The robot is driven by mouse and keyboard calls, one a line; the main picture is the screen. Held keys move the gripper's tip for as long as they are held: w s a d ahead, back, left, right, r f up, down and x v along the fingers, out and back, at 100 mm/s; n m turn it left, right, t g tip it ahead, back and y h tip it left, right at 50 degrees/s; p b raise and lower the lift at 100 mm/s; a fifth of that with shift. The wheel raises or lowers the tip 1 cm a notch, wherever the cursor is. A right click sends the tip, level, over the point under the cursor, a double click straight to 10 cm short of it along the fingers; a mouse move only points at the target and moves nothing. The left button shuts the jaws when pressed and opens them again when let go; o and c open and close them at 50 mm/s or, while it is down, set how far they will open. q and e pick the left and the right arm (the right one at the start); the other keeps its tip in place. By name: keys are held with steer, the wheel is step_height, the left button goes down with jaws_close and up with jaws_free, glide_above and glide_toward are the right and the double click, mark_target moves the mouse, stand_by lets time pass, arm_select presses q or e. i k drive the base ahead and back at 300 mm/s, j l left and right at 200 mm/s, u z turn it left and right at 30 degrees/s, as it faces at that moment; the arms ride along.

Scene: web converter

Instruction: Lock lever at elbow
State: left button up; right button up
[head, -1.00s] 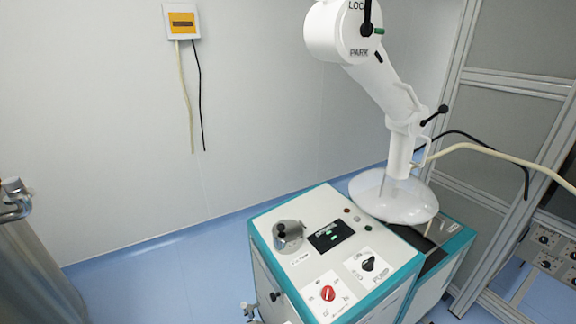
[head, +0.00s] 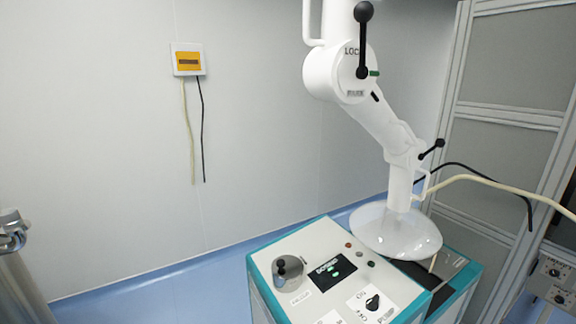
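A small green mark (head: 374,73) is right of the lever's lower end. A second black lever (head: 431,149) sits lower on the arm. Neither of my grippers is in view.
The teal-and-white cabinet (head: 300,252) with knobs and a small display stands below the arm. A white dish-shaped hood (head: 396,232) hangs over its right side. Framed panels (head: 505,120) line the right. A metal fitting (head: 12,232) is at the left edge. Blue floor is open at left.

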mark_target(362, 12)
steer(key=k+l, duration=0.2)
steer(key=k, duration=0.25)
steer(key=k+l, duration=0.25)
steer(key=k, duration=0.25)
